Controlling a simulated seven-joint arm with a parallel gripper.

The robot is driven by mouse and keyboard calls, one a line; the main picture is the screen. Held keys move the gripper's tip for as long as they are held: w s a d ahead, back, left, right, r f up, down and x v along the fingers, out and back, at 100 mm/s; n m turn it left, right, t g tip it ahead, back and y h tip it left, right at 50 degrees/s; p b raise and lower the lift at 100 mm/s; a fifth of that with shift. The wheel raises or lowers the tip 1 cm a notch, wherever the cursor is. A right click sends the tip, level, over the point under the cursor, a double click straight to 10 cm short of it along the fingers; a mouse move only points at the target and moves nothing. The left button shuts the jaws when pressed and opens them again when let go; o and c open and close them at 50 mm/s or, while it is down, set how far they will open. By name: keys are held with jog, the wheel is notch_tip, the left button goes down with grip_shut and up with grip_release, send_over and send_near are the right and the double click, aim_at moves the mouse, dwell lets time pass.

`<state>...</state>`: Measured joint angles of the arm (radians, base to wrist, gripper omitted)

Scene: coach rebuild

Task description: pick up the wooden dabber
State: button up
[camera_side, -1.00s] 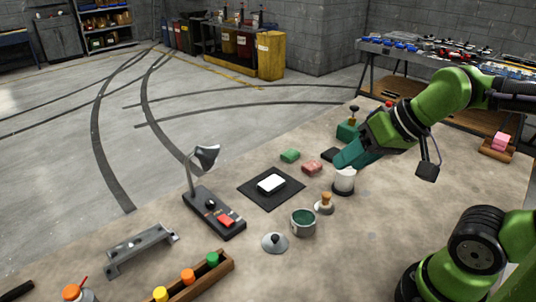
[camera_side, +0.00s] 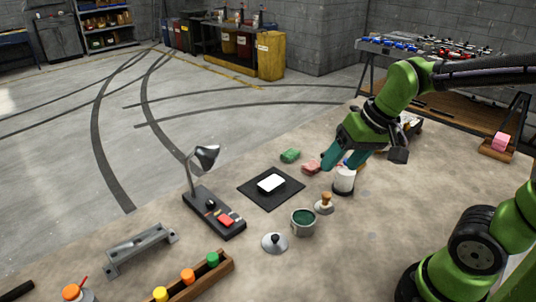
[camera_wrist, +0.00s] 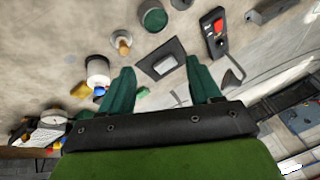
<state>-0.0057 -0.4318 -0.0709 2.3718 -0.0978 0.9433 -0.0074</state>
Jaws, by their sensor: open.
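The wooden dabber (camera_side: 325,203), with a light brown knob on a pale round base, stands upright on the table between the green-filled can (camera_side: 303,222) and the white cylinder (camera_side: 344,178). It also shows at the upper left of the wrist view (camera_wrist: 122,41). My gripper (camera_side: 341,160) has teal fingers that are open and empty. It is above the table, behind the white cylinder and apart from the dabber. In the wrist view, my gripper's fingers (camera_wrist: 157,76) are spread wide, with the dabber beyond and left of the left fingertip.
A black mat (camera_side: 254,192) with a white block lies left of the dabber. A knobbed lid (camera_side: 274,242) lies near the can. A lamp (camera_side: 206,157) stands at left.

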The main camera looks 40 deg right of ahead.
jog(key=w+d+f+g+h, duration=0.25)
jog(key=w+d+f, duration=0.2)
jog(key=d, duration=0.25)
send_near(327, 194)
jog(key=shift+g+y, duration=0.25)
jog(key=shift+g, duration=0.1)
jog(key=f, duration=0.3)
jog(key=d+f, duration=0.1)
jog(key=f, duration=0.1)
jog(key=shift+w+f, duration=0.1)
jog(key=shift+w, duration=0.3)
jog(key=shift+w+d+f, duration=0.1)
jog(key=shift+w+f, duration=0.1)
jog(key=shift+f, duration=0.8)
jog(key=shift+w+a+f, duration=0.1)
jog(key=shift+w+f, duration=0.1)
jog(key=shift+f, duration=0.75)
jog(key=shift+w+d+f, duration=0.1)
jog(key=shift+w+f, duration=0.1)
jog(key=shift+f, duration=0.8)
jog(key=shift+c, duration=0.2)
jog(key=c, duration=1)
notch_tip(327, 194, up, 10)
jog(key=shift+r, duration=0.1)
jog(key=shift+c, duration=0.2)
